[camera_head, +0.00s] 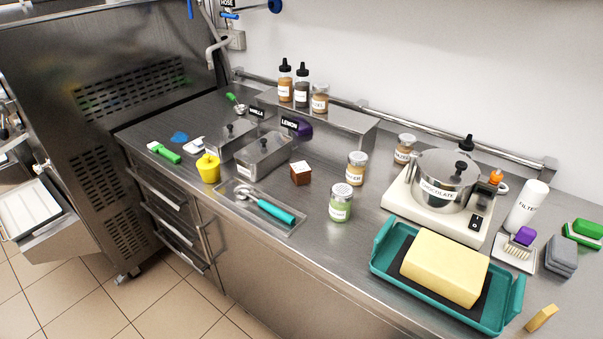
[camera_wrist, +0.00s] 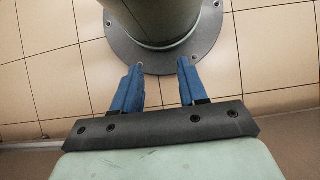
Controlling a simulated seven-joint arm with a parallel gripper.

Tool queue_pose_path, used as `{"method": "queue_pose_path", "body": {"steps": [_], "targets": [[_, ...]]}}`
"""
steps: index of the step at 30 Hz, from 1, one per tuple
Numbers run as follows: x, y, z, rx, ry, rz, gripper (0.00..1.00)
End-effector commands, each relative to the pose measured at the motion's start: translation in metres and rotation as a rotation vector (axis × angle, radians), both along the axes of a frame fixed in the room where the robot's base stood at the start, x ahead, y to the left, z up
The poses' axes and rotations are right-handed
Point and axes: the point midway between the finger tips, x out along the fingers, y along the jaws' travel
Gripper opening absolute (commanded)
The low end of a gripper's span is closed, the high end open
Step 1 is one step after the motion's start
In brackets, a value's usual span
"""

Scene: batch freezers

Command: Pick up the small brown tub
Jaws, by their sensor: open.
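The small brown tub (camera_head: 301,178) stands upright on the steel counter (camera_head: 330,235), near the middle of the head view. It is a small brown box shape with a white top. A green-labelled jar stands to its right and a steel lidded pan to its left. My gripper (camera_wrist: 155,92) shows only in the wrist view. Its two blue fingers are apart with nothing between them. It points down toward the tiled floor and my round base, away from the counter. The tub is not in the wrist view.
Close to the tub are a tray with a teal-handled scoop (camera_head: 268,208), the green jar (camera_head: 341,203), an amber jar (camera_head: 356,168) and the steel pan (camera_head: 264,157). A teal tray with a yellow block (camera_head: 445,268) and a hotplate with a pot (camera_head: 446,182) stand to the right.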

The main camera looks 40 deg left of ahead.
Motion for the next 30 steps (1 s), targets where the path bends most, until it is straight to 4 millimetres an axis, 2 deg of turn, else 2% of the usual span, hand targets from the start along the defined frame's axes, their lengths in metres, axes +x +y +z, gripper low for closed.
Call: {"method": "queue_pose_path", "body": {"steps": [12, 27, 30], "targets": [[0.0, 0.0, 0.0, 0.0, 0.0, 0.0, 0.43], [0.0, 0.0, 0.0, 0.0, 0.0, 0.0, 0.89], [0.0, 0.0, 0.0, 0.0, 0.0, 0.0, 0.89]]}}
